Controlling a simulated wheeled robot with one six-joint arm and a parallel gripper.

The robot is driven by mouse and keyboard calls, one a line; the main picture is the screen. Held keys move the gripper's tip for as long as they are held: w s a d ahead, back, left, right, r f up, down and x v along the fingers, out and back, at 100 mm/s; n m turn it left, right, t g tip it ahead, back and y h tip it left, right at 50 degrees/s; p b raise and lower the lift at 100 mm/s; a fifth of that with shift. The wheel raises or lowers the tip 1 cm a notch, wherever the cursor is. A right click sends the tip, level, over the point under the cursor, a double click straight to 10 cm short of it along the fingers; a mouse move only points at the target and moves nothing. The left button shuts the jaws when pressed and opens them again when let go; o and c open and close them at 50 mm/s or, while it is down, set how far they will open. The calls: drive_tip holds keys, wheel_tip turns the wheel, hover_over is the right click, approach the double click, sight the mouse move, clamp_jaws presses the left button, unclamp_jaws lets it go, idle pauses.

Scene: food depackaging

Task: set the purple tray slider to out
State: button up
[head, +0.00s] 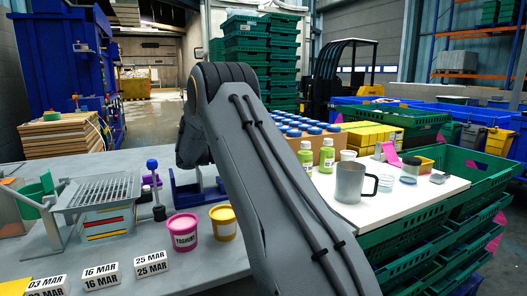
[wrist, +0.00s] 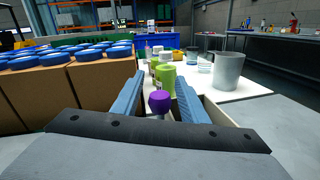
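A purple knob (wrist: 159,101), which looks like the slider's handle, shows low in the wrist view, between the two blue fingers of my gripper (wrist: 160,80). The fingers are apart, with gaps on both sides of the knob, so my gripper is open. The slider's track and tray are mostly hidden by the gripper's dark body. In the head view my arm hides the gripper. A purple piece (head: 150,181) also shows there, left of a blue stand (head: 196,190); I cannot tell if it is the same knob.
Cardboard boxes of blue-capped jars (wrist: 70,85) stand close on the left in the wrist view. Green bottles (wrist: 165,78) and a grey mug (wrist: 228,70) are ahead. A pink yoghurt tub (head: 183,232), a yellow tub (head: 223,222) and a wire rack (head: 100,190) stand on the grey table.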

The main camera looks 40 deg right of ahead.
drive_tip(key=v, duration=0.7)
drive_tip(key=shift+w+a+b, duration=0.15)
drive_tip(key=shift+a+b, duration=0.25)
drive_tip(key=shift+b, duration=0.05)
